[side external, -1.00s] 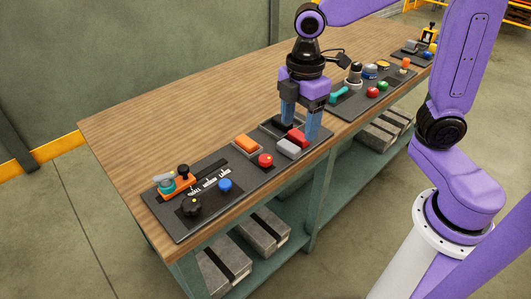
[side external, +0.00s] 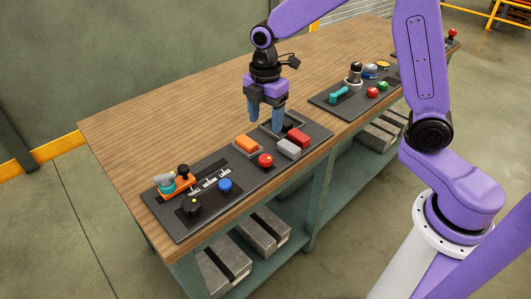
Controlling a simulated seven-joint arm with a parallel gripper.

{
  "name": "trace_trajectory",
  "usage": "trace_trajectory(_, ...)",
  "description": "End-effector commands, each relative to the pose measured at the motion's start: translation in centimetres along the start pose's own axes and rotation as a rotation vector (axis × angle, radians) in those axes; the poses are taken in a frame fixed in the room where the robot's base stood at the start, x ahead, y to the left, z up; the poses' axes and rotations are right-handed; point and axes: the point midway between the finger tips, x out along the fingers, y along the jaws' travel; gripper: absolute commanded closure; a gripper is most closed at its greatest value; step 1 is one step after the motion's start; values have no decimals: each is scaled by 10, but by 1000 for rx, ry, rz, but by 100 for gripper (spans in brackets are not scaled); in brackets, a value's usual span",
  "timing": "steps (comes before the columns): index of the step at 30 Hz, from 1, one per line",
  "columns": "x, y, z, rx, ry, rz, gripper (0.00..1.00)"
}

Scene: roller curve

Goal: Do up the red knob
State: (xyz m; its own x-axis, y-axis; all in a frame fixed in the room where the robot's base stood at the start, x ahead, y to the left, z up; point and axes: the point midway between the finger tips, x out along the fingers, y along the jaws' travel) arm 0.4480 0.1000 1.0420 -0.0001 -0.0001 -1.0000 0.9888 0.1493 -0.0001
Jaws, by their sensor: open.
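A second small round red piece (side external: 373,92) is on the farther panel (side external: 333,105). My gripper (side external: 265,123) is open and empty, with its blue fingers pointing down. It appears above the back edge of the near panel, behind the red knob and apart from it in the picture. Its exact height is hard to tell.
A black knob (side external: 192,207) and an orange slider piece (side external: 176,186) are at the panel's left end. The wooden tabletop (side external: 180,110) behind is clear.

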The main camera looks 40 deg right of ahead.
Motion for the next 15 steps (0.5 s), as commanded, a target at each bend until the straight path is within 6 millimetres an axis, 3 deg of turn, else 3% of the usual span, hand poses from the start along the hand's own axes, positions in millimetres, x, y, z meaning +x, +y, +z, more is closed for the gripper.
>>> trace_trajectory(15, 96, -2, 0, -1, -1, -5, 36)
